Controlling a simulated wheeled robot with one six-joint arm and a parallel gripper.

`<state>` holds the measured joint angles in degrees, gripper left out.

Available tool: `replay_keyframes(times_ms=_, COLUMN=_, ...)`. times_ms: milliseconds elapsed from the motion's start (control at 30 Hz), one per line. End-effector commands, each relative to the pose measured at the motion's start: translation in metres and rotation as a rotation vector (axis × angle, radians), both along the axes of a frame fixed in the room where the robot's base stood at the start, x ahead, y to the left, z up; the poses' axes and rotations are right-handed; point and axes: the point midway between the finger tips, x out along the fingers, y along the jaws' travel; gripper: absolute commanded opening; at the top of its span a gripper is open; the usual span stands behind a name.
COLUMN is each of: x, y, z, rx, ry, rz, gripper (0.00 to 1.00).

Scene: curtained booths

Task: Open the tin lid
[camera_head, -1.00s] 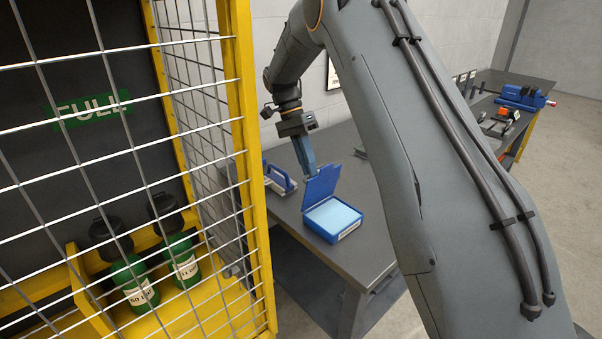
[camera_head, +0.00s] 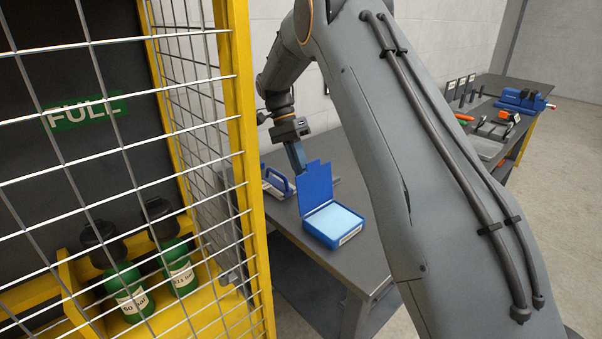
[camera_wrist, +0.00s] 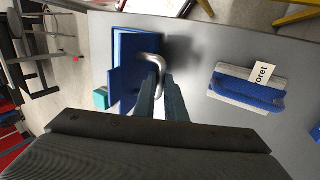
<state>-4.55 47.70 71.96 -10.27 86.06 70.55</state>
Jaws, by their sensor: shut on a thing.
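The blue tin (camera_head: 322,235) stands on the grey table with a pale blue fill (camera_head: 335,220) inside. Its blue lid (camera_head: 315,188) stands steeply up at the tin's back edge, open. My gripper (camera_head: 298,163) is at the back of the lid near its top. In the wrist view my gripper (camera_wrist: 161,88) is shut on a curved metal handle (camera_wrist: 149,58) at the blue lid (camera_wrist: 127,82). A bit of the teal fill (camera_wrist: 101,98) shows beyond the lid. The fingertips are partly hidden by the lid in the head view.
A blue-handled tool (camera_head: 277,182) lies on the table (camera_head: 349,262) left of the tin; its tag shows in the wrist view (camera_wrist: 262,72). A yellow wire cage (camera_head: 246,150) with green bottles (camera_head: 181,275) stands at the left. A blue vise (camera_head: 523,99) is on a far bench.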

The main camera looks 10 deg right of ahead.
Motion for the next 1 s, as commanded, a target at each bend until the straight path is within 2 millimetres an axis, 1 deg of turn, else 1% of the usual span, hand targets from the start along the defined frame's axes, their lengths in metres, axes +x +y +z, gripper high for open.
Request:
replay_keyframes(times_ms=67, x=0.0, y=0.0, z=0.0, rx=0.002, ry=0.001, rz=0.001, gripper=0.0)
replay_keyframes(times_ms=100, x=0.0, y=0.001, z=0.0, rx=0.001, ry=0.0, rz=0.002, gripper=0.17)
replay_keyframes(times_ms=167, x=0.0, y=0.001, z=0.0, rx=0.001, ry=0.0, rz=0.002, gripper=0.27)
replay_keyframes(times_ms=200, x=0.0, y=0.001, z=0.001, rx=0.0, ry=-0.001, rz=0.002, gripper=0.29)
replay_keyframes(times_ms=467, x=0.001, y=0.001, z=0.001, rx=0.0, ry=-0.002, rz=0.003, gripper=0.29)
replay_keyframes(times_ms=567, x=0.004, y=0.003, z=0.006, rx=0.0, ry=-0.003, rz=0.003, gripper=0.29)
replay_keyframes(times_ms=667, x=0.01, y=0.005, z=0.016, rx=0.001, ry=-0.005, rz=0.003, gripper=0.29)
replay_keyframes(times_ms=900, x=0.026, y=0.014, z=0.05, rx=0.001, ry=-0.005, rz=0.004, gripper=0.29)
replay_keyframes(times_ms=1000, x=0.03, y=0.016, z=0.061, rx=0.001, ry=-0.004, rz=0.004, gripper=0.29)
